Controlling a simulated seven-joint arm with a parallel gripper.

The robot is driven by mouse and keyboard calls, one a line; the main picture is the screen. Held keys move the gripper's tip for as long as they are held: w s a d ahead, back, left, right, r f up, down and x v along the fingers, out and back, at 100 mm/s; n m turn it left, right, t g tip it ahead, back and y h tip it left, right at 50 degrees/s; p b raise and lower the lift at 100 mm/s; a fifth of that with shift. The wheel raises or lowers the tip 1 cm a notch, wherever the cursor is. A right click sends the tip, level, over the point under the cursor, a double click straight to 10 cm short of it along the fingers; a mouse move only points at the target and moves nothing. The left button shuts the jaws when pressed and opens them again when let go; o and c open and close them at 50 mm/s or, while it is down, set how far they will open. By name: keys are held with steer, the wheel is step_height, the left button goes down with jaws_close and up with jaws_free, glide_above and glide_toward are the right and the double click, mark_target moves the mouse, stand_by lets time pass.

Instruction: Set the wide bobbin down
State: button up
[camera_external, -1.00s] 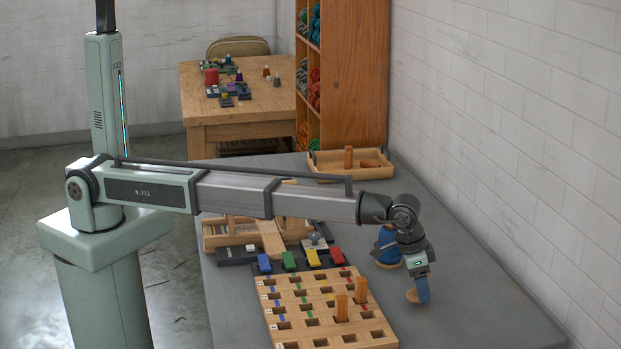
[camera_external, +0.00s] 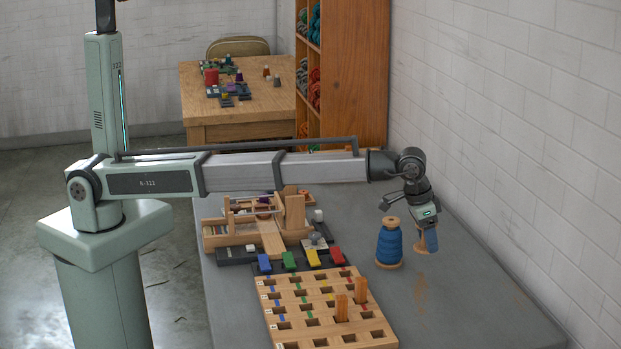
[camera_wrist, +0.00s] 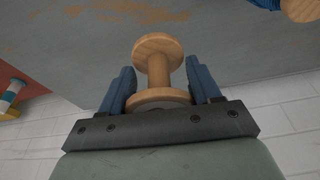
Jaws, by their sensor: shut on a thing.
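My gripper (camera_external: 427,240) is over the right side of the grey table. In the wrist view its blue fingers (camera_wrist: 160,86) are closed on a bare wooden bobbin (camera_wrist: 158,62) with wide round flanges, which sits between them. In the external view this held bobbin (camera_external: 420,246) is mostly hidden behind a finger, and it appears raised above the table. A bobbin wound with blue wool (camera_external: 390,245) stands upright on the table just left of my gripper. Part of it also shows at the top right of the wrist view (camera_wrist: 302,9).
A wooden peg board (camera_external: 290,304) with two upright wooden blocks stands at front centre. Blue, green, yellow and red blocks (camera_external: 289,262) line its back edge. A wooden rack (camera_external: 230,236) is behind. The table right of the board (camera_external: 470,305) is clear, with brownish marks.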

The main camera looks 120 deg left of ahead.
steer(key=s+a+n, duration=0.2)
steer(key=s+a, duration=0.4)
steer(key=a, duration=0.4)
steer(key=n, duration=0.1)
glide_above(370, 227)
steer(key=d, duration=0.1)
steer(key=shift+g, duration=0.4)
steer(key=shift+s+f, duration=0.15)
steer(key=shift+f, duration=2.35)
steer(key=shift+s+f, duration=0.15)
steer(key=shift+f, duration=2.35)
steer(key=shift+f, duration=0.15)
steer(key=o, duration=1)
steer(key=shift+o, duration=0.2)
steer(key=shift+y, duration=0.3)
